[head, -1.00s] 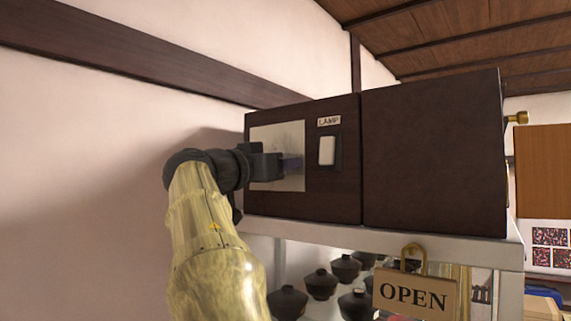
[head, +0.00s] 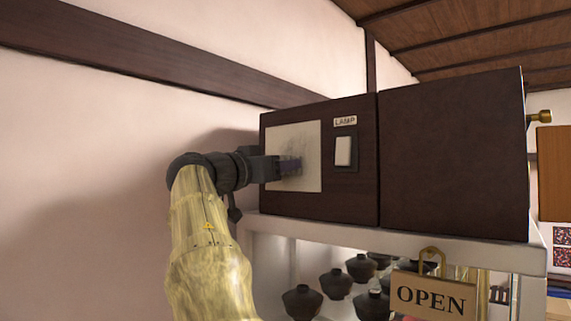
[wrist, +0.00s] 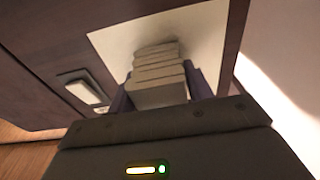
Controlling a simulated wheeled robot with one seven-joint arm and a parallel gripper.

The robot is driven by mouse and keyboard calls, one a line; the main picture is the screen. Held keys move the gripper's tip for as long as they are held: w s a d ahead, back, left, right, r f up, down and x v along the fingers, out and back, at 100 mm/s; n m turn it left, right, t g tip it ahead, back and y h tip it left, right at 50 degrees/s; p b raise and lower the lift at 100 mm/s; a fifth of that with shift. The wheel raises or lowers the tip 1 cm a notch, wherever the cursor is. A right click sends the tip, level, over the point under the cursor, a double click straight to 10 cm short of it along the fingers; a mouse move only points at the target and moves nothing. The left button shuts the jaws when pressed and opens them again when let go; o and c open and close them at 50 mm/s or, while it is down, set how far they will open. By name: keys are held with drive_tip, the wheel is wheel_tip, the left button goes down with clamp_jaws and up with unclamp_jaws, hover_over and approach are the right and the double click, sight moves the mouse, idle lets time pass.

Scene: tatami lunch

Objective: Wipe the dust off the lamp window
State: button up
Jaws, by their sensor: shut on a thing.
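The lamp window (head: 310,140) is a pale, greyish-smudged square panel on the front of a dark wooden box. It also shows in the wrist view (wrist: 208,32). My gripper (head: 284,166) is in front of its middle, coming from the left, shut on a small purple thing (head: 293,166). In the wrist view the purple thing (wrist: 202,86) shows on both sides of a pale ribbed part of my gripper (wrist: 158,78). It is at or very close to the panel; contact is hard to tell. The window behind my gripper is hidden.
A white switch (head: 343,151) under a LAMP label (head: 345,121) is right of the window. The dark box (head: 452,160) sits on a white shelf unit (head: 330,232). Dark lidded bowls (head: 336,283) and an OPEN sign (head: 431,299) are below. Plain wall is left.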

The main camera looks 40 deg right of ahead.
drive_tip(key=shift+w, duration=0.35)
drive_tip(key=shift+w, duration=0.1)
drive_tip(key=shift+w+a+p, duration=0.15)
drive_tip(key=shift+w+p, duration=0.6)
drive_tip(key=shift+w, duration=1)
drive_tip(key=shift+r+p, duration=0.7)
drive_tip(key=shift+r, duration=0.25)
drive_tip(key=shift+s, duration=0.1)
